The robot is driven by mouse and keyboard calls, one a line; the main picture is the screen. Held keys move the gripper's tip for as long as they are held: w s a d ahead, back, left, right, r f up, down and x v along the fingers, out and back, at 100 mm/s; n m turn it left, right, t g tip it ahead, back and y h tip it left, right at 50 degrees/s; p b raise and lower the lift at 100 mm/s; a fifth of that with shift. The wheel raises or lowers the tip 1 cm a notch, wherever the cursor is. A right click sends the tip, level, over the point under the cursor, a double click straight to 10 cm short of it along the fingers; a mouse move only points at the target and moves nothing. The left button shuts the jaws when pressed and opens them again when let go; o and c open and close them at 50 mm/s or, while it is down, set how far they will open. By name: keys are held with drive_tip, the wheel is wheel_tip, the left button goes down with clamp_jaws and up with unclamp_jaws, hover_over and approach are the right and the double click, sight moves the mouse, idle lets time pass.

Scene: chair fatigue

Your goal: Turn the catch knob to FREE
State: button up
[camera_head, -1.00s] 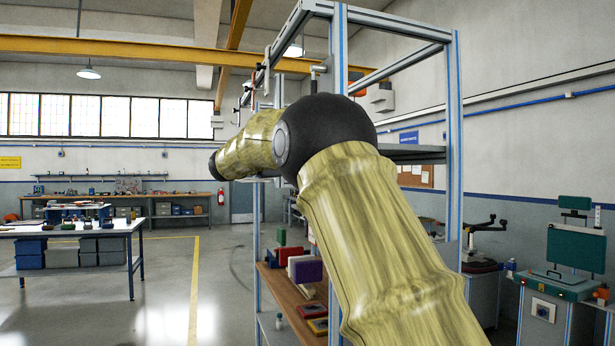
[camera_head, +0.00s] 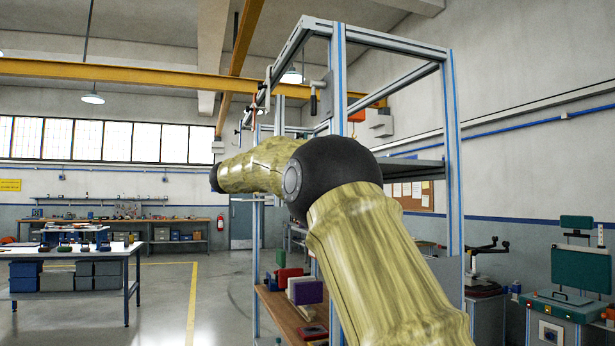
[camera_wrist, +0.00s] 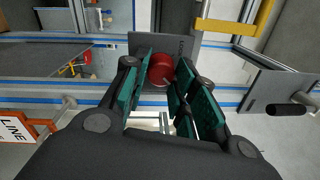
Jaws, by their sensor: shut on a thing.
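In the wrist view a round red knob (camera_wrist: 161,70) sits in front of a dark grey plate (camera_wrist: 143,43) on the metal frame. My gripper (camera_wrist: 163,76) has its teal-padded fingers on either side of the knob and is shut on it. The fingers partly cover the knob's sides. I cannot read a FREE mark or tell which way the knob is turned. In the head view my arm reaches left, and its end, the gripper and the knob are hidden or too small to make out.
A bracket with a black handle (camera_wrist: 287,109) juts from the right of the frame in the wrist view. A tall aluminium frame (camera_head: 453,150) stands beside my arm, with a wooden shelf (camera_head: 280,312) of coloured blocks. A white table (camera_head: 75,253) is at left; the floor between is open.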

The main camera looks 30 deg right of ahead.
drive_tip(key=o, duration=1)
drive_tip(key=shift+f, duration=0.1)
drive_tip(key=shift+a, duration=0.15)
drive_tip(key=v, duration=1.1)
drive_tip(key=shift+a, duration=0.35)
drive_tip(key=shift+w+f, duration=0.1)
